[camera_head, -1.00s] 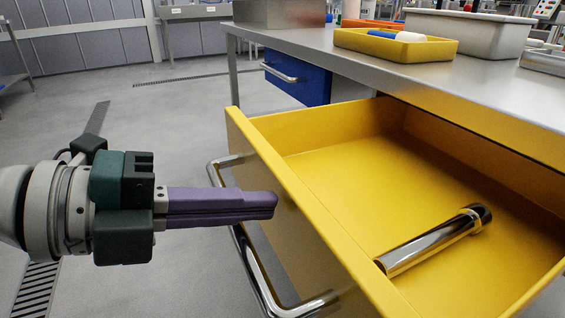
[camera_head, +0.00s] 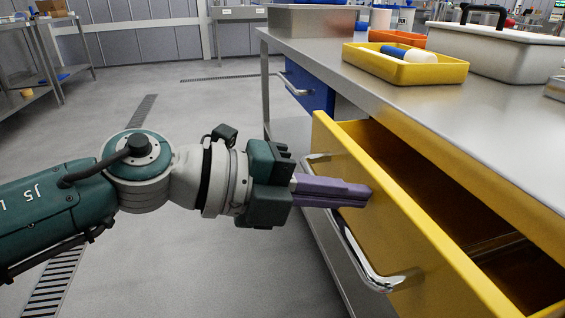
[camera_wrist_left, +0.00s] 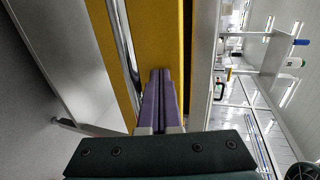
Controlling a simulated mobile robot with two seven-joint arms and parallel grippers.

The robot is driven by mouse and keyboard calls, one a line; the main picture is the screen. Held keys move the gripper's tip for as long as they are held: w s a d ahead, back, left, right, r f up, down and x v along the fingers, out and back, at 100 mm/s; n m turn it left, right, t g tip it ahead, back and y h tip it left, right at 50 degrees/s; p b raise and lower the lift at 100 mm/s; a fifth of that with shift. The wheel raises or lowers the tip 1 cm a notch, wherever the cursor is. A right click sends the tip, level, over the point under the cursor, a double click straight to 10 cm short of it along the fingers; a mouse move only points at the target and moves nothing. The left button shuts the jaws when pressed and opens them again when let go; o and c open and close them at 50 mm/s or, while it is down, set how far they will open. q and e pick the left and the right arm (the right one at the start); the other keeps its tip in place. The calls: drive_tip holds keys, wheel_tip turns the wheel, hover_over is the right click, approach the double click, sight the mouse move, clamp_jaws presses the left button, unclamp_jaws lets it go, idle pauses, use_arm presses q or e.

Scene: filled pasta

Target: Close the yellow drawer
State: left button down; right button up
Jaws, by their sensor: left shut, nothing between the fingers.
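The yellow drawer (camera_head: 385,215) stands partly open under the steel worktop, its inside in shadow. A metal cylinder (camera_head: 497,243) lies in it, dimly seen. The drawer's chrome bar handle (camera_head: 358,257) runs along its front. My left gripper (camera_head: 366,193) is shut and empty, its purple fingers pointing at the drawer front just above the handle. In the left wrist view the fingertips (camera_wrist_left: 160,75) meet or nearly meet the yellow front (camera_wrist_left: 163,40), beside the handle (camera_wrist_left: 124,50); I cannot tell whether they press on it. My right gripper is not in view.
The steel worktop (camera_head: 500,115) carries a yellow tray (camera_head: 440,74) with a blue-and-white item, a grey bin (camera_head: 490,50) and an orange tray (camera_head: 398,38). A blue drawer (camera_head: 308,90) with a handle is farther back. Floor to the left is clear.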

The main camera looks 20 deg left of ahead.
use_arm(q)
drive_tip(key=w+d, duration=0.1)
drive_tip(key=d, duration=0.1)
drive_tip(key=w+d, duration=0.2)
drive_tip(key=d, duration=0.1)
drive_tip(key=w+d+b, duration=0.1)
drive_tip(key=w+d, duration=0.1)
drive_tip(key=shift+d, duration=0.3)
drive_tip(key=shift+f, duration=0.1)
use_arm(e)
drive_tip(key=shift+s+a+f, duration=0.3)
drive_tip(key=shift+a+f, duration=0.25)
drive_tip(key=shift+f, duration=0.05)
use_arm(q)
drive_tip(key=shift+a, duration=0.1)
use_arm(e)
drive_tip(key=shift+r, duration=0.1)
